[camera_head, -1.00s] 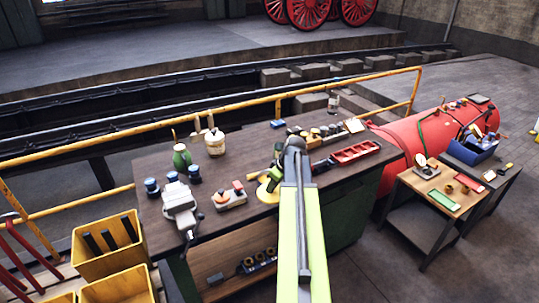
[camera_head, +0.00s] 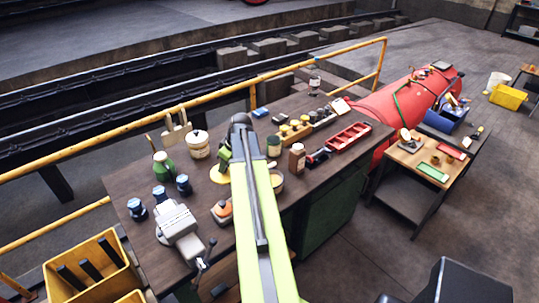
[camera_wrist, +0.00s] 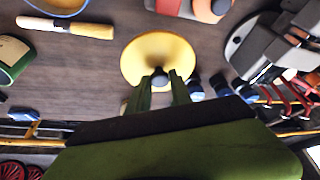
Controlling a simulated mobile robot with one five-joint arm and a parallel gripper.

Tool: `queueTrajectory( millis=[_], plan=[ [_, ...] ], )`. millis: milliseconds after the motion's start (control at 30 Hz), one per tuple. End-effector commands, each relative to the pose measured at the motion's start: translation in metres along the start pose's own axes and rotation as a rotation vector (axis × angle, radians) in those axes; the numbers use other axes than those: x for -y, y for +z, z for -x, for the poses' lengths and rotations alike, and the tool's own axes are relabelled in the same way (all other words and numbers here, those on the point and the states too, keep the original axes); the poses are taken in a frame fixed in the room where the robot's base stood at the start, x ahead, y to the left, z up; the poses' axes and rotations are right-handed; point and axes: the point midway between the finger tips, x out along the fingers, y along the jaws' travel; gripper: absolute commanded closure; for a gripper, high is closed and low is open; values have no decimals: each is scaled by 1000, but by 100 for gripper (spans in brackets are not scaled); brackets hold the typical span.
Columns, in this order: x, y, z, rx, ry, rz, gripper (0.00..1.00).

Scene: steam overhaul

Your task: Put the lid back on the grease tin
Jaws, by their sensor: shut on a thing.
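The lid is a round yellow disc with a dark knob; it shows in the wrist view (camera_wrist: 158,50) and, partly hidden by my arm, in the head view (camera_head: 217,177). My gripper (camera_wrist: 161,78) is shut on the knob, with the lid beyond the fingertips. I cannot tell how high the lid is above the bench. The grease tin, open with yellowish contents, stands right of my arm in the head view (camera_head: 278,183), partly hidden by it. In the wrist view, the tin (camera_wrist: 60,6) is cut off at the upper left, apart from the lid.
On the workbench, a vise (camera_head: 178,222) and an orange-topped block (camera_head: 222,211) stand left of my arm. A green can (camera_head: 274,148) and a brown bottle (camera_head: 297,158) stand right. A wooden-handled tool (camera_wrist: 65,26) lies near the tin.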

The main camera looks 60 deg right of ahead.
Motion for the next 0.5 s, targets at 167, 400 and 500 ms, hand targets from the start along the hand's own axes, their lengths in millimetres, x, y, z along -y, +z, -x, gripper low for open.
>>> queueTrajectory(
  millis=[167,400,500],
  plan=[
    [-16,13,8,0,8,-21,100],
    [-78,80,46,1,40,-98,100],
    [-100,110,61,1,53,-127,100]
  ],
)
